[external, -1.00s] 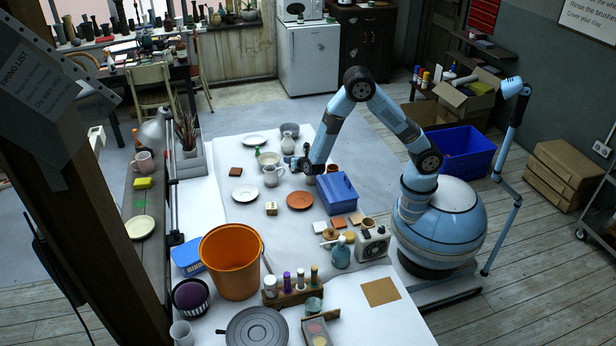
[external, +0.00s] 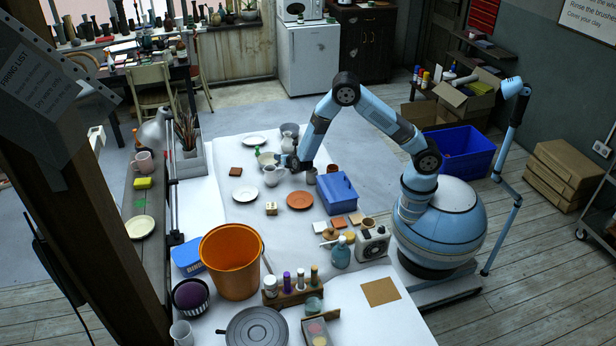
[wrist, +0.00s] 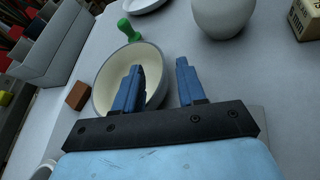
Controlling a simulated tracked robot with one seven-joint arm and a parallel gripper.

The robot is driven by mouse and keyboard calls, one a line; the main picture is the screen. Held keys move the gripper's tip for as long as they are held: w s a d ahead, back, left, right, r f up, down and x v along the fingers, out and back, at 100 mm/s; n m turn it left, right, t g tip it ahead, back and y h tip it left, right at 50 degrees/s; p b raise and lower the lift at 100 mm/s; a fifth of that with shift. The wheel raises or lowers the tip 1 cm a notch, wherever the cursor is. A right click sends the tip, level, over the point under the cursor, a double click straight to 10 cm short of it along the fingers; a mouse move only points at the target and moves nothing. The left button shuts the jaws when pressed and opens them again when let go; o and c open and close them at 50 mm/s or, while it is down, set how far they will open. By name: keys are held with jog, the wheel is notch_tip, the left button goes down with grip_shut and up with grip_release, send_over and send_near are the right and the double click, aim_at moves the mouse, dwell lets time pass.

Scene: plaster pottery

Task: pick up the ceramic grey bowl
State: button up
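A bowl with a cream inside and a grey outer wall (wrist: 103,82) lies ahead of my gripper in the wrist view. In the external view the bowl (external: 265,158) stands on the white table, left of my gripper (external: 288,162).
A green knob-shaped thing (wrist: 129,30) is by the bowl's far rim. A pale round vessel (wrist: 225,17) stands to the right, and a brown block (wrist: 77,96) lies left. A white pitcher (external: 271,176) stands close by. A blue box (external: 337,194) sits nearer the arm.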

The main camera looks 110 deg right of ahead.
aim_at(269, 163)
jog(key=x, duration=0.3)
jog(key=shift+d, duration=0.2)
jog(key=shift+c, duration=0.3)
grip_shut()
